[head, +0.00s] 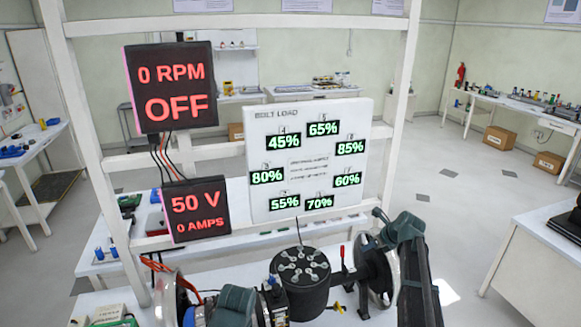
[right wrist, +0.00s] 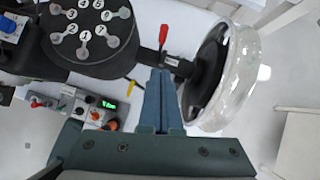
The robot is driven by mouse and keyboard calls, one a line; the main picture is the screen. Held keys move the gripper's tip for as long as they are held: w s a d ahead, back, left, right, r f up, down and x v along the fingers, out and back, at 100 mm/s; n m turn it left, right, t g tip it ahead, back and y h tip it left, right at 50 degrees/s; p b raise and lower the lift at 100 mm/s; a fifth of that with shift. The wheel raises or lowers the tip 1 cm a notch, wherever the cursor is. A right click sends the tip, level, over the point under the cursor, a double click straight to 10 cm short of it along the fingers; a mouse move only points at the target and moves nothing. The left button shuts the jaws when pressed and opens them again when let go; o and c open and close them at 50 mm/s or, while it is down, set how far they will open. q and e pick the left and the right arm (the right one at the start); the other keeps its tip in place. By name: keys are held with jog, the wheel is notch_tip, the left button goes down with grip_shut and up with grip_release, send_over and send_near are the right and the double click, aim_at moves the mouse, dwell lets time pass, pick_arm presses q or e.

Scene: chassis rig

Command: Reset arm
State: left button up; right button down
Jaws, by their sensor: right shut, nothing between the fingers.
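My right gripper (head: 384,222) is at the right of the bench in the head view, beside a wheel (head: 382,270) with a clear rim. In the right wrist view its fingers (right wrist: 158,76) are together and empty, their tips near a black shaft between the drum and the wheel (right wrist: 225,78). Its arm runs down to the bottom edge. A teal part of my left gripper (head: 233,304) shows at the bottom, left of the black drum (head: 300,292); its fingers cannot be made out.
The drum carries numbered bolt heads. A red-tipped lever (right wrist: 163,35) stands by the shaft. A control box (right wrist: 95,112) with knobs lies below the drum. A white frame holds an OFF display (head: 170,88), a 50 V display (head: 196,210) and a bolt load board (head: 306,215).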

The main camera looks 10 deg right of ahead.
jog(key=s+a+f+n+g+b, duration=0.1)
jog(key=s+a+f+n+b, duration=0.15)
jog(key=s+a+n, duration=0.35)
jog(key=s+a+f+n+g+b, duration=0.1)
jog(key=a+f+n+g+b, duration=0.1)
jog(key=a+f+n, duration=0.45)
jog(key=s+a+f+n+g+b, duration=0.1)
jog(key=s+a+n+b, duration=0.2)
jog(key=a, duration=0.6)
jog(key=s+a+f+n+g+h+b, duration=0.1)
jog(key=s+a+f+n, duration=0.1)
jog(key=s+n, duration=0.4)
jog(key=s+a+f+n+g+h+b, duration=0.1)
jog(key=s+a+f+n+b, duration=0.1)
jog(key=s+a+n, duration=0.3)
jog(key=s+a+f+n+g+h+b, duration=0.1)
jog(key=s+a+f+n+h+b, duration=0.1)
jog(key=s+n, duration=0.7)
jog(key=shift+a+f, duration=0.8)
